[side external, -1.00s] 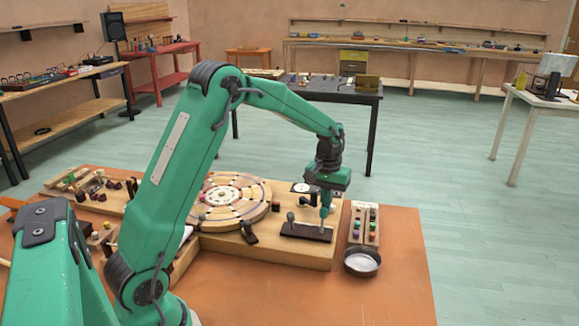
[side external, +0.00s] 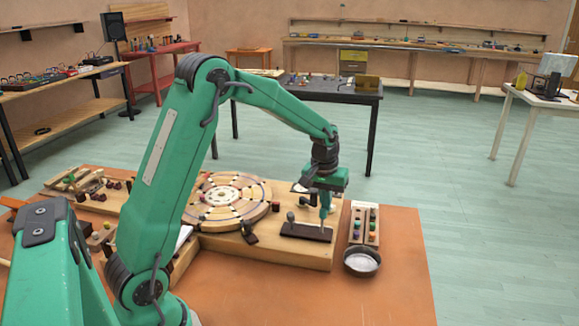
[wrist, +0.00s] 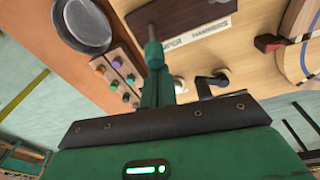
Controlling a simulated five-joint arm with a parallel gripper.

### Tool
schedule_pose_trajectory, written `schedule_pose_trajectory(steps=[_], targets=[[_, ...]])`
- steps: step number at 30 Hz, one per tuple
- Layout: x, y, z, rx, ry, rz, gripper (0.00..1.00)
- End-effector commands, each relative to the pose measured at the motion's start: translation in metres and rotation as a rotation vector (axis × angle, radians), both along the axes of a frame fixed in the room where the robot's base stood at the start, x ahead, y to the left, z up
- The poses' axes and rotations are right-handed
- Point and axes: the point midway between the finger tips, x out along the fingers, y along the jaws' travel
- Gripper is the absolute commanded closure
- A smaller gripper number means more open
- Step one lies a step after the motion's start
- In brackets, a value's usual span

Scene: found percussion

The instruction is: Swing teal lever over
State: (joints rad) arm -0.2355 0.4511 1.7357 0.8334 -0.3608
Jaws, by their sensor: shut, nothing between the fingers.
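The teal lever (side external: 323,217) stands on a dark brown base plate (side external: 305,232) at the right of the wooden board. In the wrist view its teal grip (wrist: 154,53) sits on a grey rod rising from the plate (wrist: 190,14). My gripper (side external: 326,198) points down directly over the lever, with its fingers closed and empty. In the wrist view my gripper (wrist: 157,88) is right by the grip. I cannot tell whether they touch, and the fingers partly hide the grip's near end.
A round wooden dial (side external: 228,199) stands left of the plate. A grey ball-topped knob (side external: 290,217) is at the plate's left end. A metal pan (side external: 362,262) and a rack of coloured knobs (side external: 372,226) stand to the right. The orange tabletop's front right is clear.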

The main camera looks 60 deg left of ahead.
Motion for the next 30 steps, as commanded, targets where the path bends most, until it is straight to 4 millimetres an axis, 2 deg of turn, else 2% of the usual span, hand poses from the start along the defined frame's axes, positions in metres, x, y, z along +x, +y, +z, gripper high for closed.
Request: schedule_pose_trajectory(steps=[7,30], targets=[[-0.009,-0.008,0.004,0.024,-0.104,-0.012,1.00],[-0.038,-0.037,0.005,0.010,-0.089,-0.014,1.00]])
